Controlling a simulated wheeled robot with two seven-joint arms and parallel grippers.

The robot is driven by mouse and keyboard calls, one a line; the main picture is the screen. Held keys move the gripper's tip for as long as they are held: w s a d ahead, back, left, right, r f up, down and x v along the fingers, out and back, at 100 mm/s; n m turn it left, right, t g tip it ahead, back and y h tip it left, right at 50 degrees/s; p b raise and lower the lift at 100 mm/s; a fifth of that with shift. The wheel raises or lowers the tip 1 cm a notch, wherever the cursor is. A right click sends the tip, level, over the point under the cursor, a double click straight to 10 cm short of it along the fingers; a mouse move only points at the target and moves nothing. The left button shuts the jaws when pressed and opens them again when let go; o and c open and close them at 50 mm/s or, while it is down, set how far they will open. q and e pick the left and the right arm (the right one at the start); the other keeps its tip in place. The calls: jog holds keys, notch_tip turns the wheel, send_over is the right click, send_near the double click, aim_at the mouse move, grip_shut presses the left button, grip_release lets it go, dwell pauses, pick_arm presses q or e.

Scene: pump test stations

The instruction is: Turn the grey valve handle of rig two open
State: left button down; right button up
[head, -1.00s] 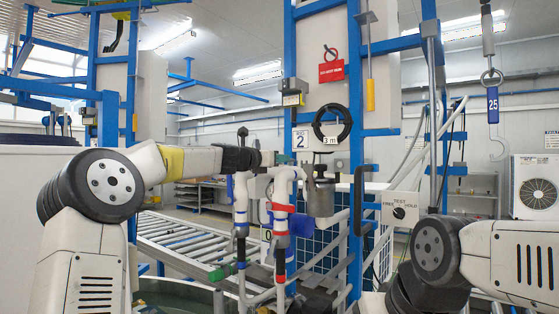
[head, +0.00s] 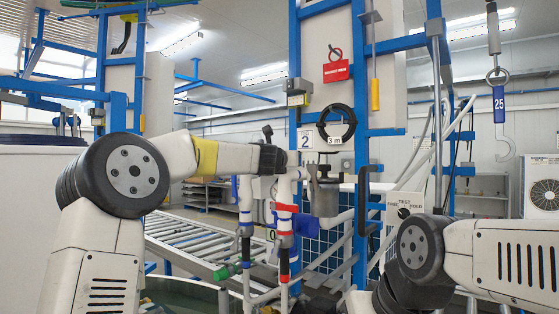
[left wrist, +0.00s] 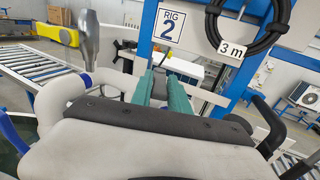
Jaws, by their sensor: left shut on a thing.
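Rig two is marked by its number sign (head: 305,140), which also shows in the left wrist view (left wrist: 168,28). My left arm reaches to the white pipes (head: 284,190) just below the sign. In the left wrist view the teal fingers of my left gripper (left wrist: 167,88) are close together below the sign, with a thin thing between them. I take this to be the grey valve handle, but it is mostly hidden by the fingers and my wrist. How far it is turned cannot be told. My right gripper is out of view.
A grey canister (head: 324,197) stands close to the right of the pipes. A black hose coil (head: 337,125) hangs above. A test-hold switch box (head: 404,210) is at the right, and a roller conveyor (head: 185,238) runs behind on the left.

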pick_arm(q)
jog(key=shift+s+d+n+y, duration=0.1)
jog(key=shift+d+n+y, duration=0.1)
jog(key=shift+n+y, duration=0.3)
jog(key=c, duration=1.3)
grip_release()
jog(key=shift+o, duration=0.2)
jog(key=v, duration=0.7)
jog(key=shift+s, duration=0.35)
jog(key=shift+a+f, duration=0.1)
